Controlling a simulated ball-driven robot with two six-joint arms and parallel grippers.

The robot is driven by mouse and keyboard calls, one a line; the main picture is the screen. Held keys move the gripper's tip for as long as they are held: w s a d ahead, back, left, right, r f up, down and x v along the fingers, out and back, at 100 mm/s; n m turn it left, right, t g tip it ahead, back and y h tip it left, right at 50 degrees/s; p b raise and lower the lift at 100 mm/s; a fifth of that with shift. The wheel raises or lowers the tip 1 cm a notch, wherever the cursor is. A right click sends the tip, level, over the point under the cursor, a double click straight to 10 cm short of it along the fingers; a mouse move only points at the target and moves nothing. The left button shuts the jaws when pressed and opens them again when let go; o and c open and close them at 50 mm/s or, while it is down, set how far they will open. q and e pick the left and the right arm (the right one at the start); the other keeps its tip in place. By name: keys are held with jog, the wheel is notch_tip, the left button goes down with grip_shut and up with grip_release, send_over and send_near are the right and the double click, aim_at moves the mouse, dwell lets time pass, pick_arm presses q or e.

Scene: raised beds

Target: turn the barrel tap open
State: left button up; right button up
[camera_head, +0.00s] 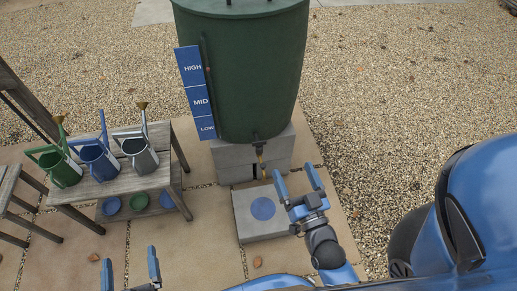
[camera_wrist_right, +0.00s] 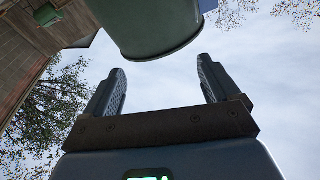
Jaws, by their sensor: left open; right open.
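The dark green barrel (camera_head: 243,70) stands upright on a grey block base at the top middle of the head view. Its small brass-coloured tap (camera_head: 260,151) sticks out low at the front; its handle is too small to read. My right gripper (camera_head: 295,179) is open and empty, in front of the tap and to its right, apart from it. In the right wrist view the open jaws (camera_wrist_right: 162,88) point up towards the barrel's underside (camera_wrist_right: 150,30), with sky between them. My left gripper (camera_head: 130,272) is open and empty at the bottom left of the head view.
A grey slab (camera_head: 245,222) with a blue disc (camera_head: 263,209) lies below the tap. A blue level board (camera_head: 196,93) leans beside the barrel. A wooden bench (camera_head: 160,175) on the left holds green, blue and grey watering cans. Gravel (camera_head: 400,80) is open on the right.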

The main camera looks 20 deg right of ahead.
jog(key=w+f+m+h+b, duration=0.3)
jog(key=w+f+m+b, duration=1.55)
jog(key=m, duration=0.55)
jog(key=m+g+p, duration=0.2)
jog(key=m, duration=0.6)
send_near(260, 143)
jog(key=shift+w+d+r, duration=0.2)
jog(key=shift+w+r, duration=0.35)
jog(key=shift+w, duration=0.2)
jog(key=m, duration=0.2)
jog(key=shift+f+m+y, duration=0.35)
jog(key=shift+m+y, duration=0.05)
jog(key=shift+w+d+m, duration=0.1)
jog(key=shift+w+m, duration=0.2)
jog(key=shift+w, duration=0.4)
pick_arm(q)
notch_tip(260, 143, down, 20)
jog(key=b, duration=0.1)
pick_arm(e)
jog(key=w, duration=0.6)
jog(key=w+d, duration=0.1)
jog(key=w, duration=0.2)
jog(key=shift+w+d, duration=0.1)
jog(key=shift+w, duration=0.05)
